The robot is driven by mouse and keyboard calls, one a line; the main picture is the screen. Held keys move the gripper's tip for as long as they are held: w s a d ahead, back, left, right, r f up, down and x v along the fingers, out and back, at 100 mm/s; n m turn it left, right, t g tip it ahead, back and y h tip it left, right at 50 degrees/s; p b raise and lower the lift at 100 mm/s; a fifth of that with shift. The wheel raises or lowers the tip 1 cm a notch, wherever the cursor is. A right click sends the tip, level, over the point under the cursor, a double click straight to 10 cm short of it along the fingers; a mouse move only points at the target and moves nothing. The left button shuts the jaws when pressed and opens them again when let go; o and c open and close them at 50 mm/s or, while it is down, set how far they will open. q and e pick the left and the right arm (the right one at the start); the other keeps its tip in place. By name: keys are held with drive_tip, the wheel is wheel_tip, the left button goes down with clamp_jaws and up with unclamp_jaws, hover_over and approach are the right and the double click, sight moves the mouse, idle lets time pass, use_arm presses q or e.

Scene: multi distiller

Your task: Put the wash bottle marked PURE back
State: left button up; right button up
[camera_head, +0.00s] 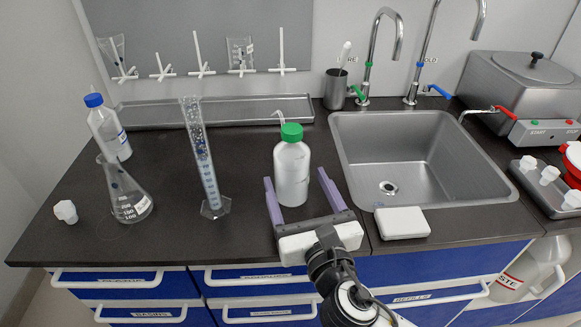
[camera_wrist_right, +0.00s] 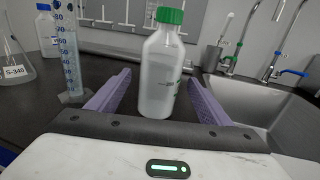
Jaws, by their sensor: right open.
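A white wash bottle with a green cap (camera_head: 292,168) stands upright on the dark counter, left of the sink. Its marking faces away or is too small to read. In the right wrist view the same bottle (camera_wrist_right: 160,75) stands between the fingers. My right gripper (camera_head: 296,179) is open, with its two purple fingers on either side of the bottle and gaps visible. My left gripper is not in view. A second wash bottle, with a blue cap (camera_head: 107,130), stands at the far left.
A tall graduated cylinder (camera_head: 203,160) and a conical flask (camera_head: 124,192) stand left of the bottle. A long metal tray (camera_head: 220,112) lies along the back wall. The sink (camera_head: 390,150) is to the right; a white box (camera_head: 402,223) lies at its front edge.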

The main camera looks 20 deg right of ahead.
drive_tip(key=shift+s+a, duration=0.2)
drive_tip(key=shift+s, duration=1.9)
